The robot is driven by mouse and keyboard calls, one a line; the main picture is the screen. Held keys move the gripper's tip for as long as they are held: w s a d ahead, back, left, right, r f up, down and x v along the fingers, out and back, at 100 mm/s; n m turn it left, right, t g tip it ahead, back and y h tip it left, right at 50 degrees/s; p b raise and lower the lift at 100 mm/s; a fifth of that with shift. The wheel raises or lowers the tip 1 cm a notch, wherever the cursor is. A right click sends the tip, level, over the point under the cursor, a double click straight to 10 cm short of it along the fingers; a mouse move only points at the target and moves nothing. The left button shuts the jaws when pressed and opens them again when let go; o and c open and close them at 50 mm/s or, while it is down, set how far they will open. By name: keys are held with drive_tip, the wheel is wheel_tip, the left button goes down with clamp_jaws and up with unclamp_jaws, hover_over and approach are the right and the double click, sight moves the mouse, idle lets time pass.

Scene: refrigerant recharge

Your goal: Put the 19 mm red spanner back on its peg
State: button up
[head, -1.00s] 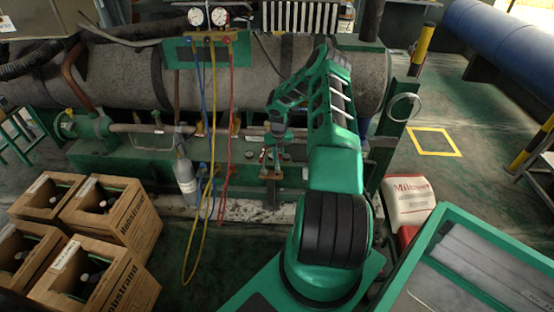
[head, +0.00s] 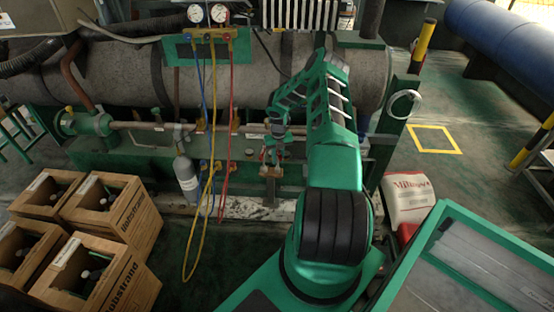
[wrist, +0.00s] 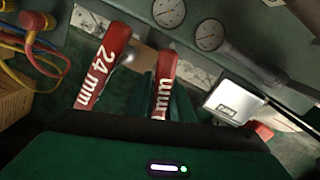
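In the wrist view a red spanner handle (wrist: 103,65) marked "24 mm" slants at left. A second red spanner handle (wrist: 166,85) stands to its right; only "mm" of its mark is legible, so I cannot tell its size.
A gauge set (head: 208,14) with blue, yellow and red hoses (head: 212,110) hangs left of my gripper. A grey cylinder (head: 186,178) stands below it. A white sack (head: 408,198) and a green-rimmed tray (head: 440,215) are at right.

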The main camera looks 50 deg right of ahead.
drive_tip(key=shift+o, duration=1.3)
wheel_tip(320, 180, up, 11)
drive_tip(key=shift+s+f, duration=0.1)
drive_tip(key=shift+f, duration=0.1)
drive_tip(key=shift+r, duration=0.1)
